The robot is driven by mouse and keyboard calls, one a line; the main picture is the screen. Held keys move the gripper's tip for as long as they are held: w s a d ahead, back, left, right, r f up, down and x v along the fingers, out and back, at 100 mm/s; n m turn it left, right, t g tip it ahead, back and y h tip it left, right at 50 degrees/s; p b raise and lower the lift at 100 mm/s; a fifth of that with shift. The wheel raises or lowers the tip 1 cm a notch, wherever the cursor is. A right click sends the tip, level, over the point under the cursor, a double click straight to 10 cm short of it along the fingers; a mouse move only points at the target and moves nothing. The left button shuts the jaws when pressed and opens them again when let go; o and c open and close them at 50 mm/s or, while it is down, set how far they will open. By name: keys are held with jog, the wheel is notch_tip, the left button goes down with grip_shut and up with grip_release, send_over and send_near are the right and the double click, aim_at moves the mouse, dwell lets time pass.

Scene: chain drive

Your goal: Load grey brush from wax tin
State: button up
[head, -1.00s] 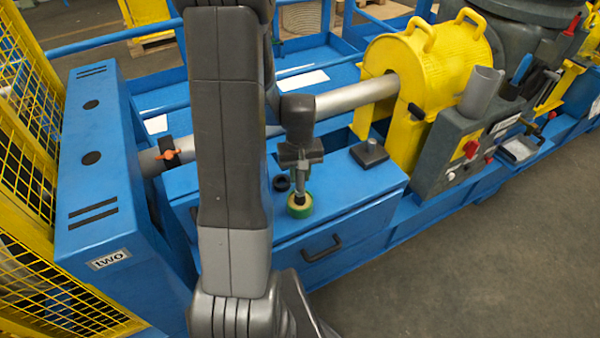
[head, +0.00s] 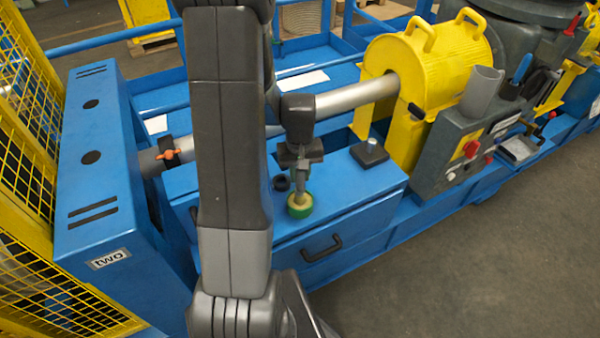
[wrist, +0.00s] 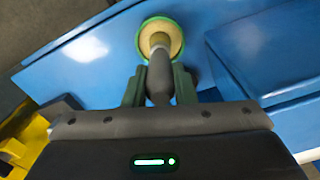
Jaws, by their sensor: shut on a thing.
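The grey brush (wrist: 160,72) is held upright in my gripper (wrist: 160,88), with a finger on each side of its handle. In the head view my gripper (head: 300,160) is above the wax tin (head: 306,209), which stands on the blue cabinet top. The brush (head: 301,184) shows between them, its end over or in the tin; I cannot tell whether the bristles touch the wax.
A dark block with a pin (head: 369,155) sits to the right. Behind are the grey shaft (head: 355,95) and yellow guard (head: 430,70). A drawer handle (head: 321,249) juts from the front.

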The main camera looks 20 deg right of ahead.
jog(key=shift+r+p, duration=2.55)
jog(key=shift+r, duration=0.95)
jog(key=shift+f, duration=0.1)
